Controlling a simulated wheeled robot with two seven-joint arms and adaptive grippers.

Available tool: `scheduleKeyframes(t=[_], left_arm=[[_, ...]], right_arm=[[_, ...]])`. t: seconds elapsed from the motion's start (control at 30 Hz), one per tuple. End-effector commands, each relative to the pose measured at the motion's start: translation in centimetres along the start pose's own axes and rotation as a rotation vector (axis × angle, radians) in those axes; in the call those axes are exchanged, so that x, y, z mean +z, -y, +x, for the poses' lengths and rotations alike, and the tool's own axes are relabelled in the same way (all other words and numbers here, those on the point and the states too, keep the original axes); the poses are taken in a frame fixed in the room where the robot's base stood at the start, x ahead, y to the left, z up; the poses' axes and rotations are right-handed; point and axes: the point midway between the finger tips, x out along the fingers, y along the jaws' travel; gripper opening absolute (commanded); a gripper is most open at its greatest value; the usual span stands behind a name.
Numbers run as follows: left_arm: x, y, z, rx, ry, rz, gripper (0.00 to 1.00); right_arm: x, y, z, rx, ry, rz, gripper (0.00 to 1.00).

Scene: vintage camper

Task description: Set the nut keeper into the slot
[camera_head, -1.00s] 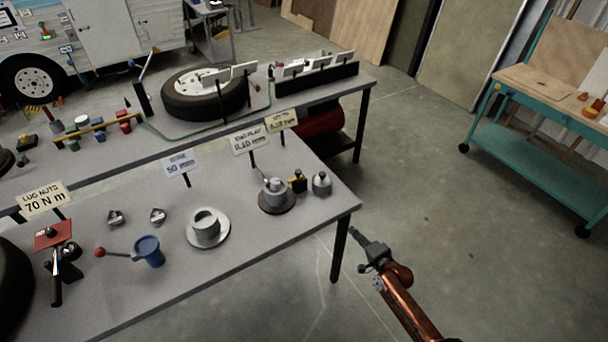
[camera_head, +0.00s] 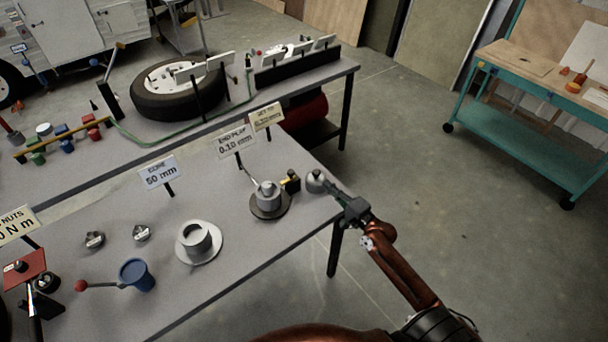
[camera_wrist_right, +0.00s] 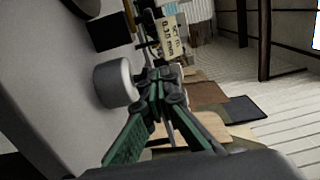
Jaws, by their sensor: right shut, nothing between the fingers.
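A small silver cylinder with a knob on top (camera_head: 315,183) stands near the right corner of the near grey table (camera_head: 265,240); I cannot tell whether it is the nut keeper. My right gripper (camera_head: 332,186) is shut and empty, its tips right beside this cylinder on its right. In the right wrist view the cylinder (camera_wrist_right: 116,82) lies just left of the shut fingers (camera_wrist_right: 160,76); whether they touch is unclear. A small black and brass block (camera_head: 290,181) stands left of the cylinder. I cannot make out a slot. My left gripper is not in view.
A grey hub on a dark round base (camera_head: 270,207), a white cup-shaped part on a disc (camera_head: 199,262), a blue cup (camera_head: 137,275) and two metal nuts stand along the table. Sign cards stand behind them. The floor to the right is clear up to a teal cart (camera_head: 520,130).

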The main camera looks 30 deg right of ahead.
Motion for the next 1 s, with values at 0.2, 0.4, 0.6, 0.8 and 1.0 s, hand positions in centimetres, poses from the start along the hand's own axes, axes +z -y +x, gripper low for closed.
scheduleKeyframes(t=[0.2, 0.4, 0.6, 0.8, 1.0], left_arm=[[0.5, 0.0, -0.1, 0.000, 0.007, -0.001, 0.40], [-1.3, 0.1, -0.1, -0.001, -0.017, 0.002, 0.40], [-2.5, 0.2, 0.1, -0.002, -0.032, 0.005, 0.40], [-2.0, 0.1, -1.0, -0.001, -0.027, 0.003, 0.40], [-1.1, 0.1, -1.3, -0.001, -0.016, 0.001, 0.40]], right_arm=[[0.0, 0.1, 1.8, -0.002, 0.000, 0.001, 0.00], [-0.1, 0.1, 5.7, -0.002, -0.001, -0.001, 0.00], [-0.1, 0.0, 9.8, -0.001, -0.002, 0.001, 0.00], [2.4, 0.1, 10.5, 0.000, -0.003, 0.003, 0.00], [3.5, 0.0, 10.8, 0.000, -0.004, 0.000, 0.00]])
